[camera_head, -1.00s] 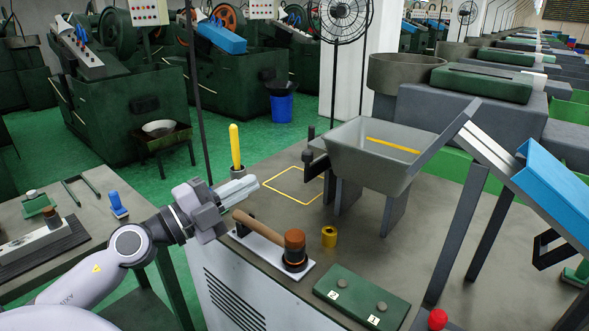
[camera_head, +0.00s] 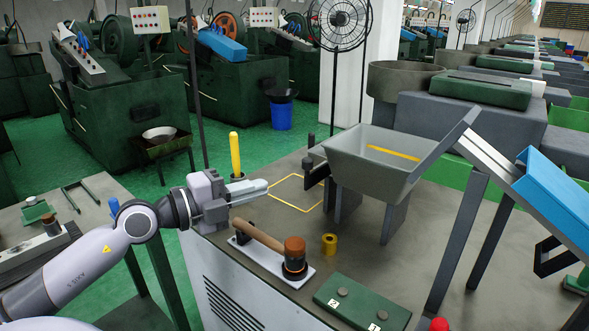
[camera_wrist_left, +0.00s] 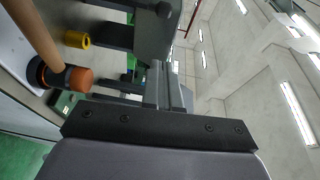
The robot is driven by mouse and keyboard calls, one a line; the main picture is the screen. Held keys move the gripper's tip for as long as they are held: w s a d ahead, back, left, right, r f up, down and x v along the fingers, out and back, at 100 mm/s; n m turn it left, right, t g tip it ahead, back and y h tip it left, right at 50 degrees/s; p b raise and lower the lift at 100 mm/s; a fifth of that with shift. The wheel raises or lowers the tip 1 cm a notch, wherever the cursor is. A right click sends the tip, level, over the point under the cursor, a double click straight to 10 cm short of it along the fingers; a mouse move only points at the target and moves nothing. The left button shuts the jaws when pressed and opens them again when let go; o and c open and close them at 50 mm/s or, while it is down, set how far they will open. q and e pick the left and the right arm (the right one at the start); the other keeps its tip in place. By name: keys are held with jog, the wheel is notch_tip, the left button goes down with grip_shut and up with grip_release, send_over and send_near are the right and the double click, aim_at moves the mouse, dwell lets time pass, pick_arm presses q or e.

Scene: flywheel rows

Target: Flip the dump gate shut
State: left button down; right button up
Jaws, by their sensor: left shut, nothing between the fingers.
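A grey hopper (camera_head: 365,170) stands on legs on the machine top. At its left end is a dark upright lever-like part with a knob (camera_head: 311,141) and a black block (camera_head: 315,174); I cannot tell for sure which part is the dump gate. A tilted grey flap (camera_head: 445,140) rises at its right end. My left gripper (camera_head: 264,187) is shut and empty, pointing right, above the machine top and left of the hopper, apart from it. Its shut fingers (camera_wrist_left: 166,85) also show in the left wrist view. My right gripper is not in view.
A wooden mallet (camera_head: 258,236) rests on a white stand below the gripper. A yellow ring (camera_head: 329,244), a green block with buttons (camera_head: 360,303) and a yellow handle (camera_head: 235,154) are close by. A yellow outlined square (camera_head: 290,207) on the top is clear.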

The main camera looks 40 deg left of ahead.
pick_arm(q)
jog(key=w+d, duration=0.1)
jog(key=w, duration=1)
jog(key=shift+d+f, duration=0.25)
dwell(0.3)
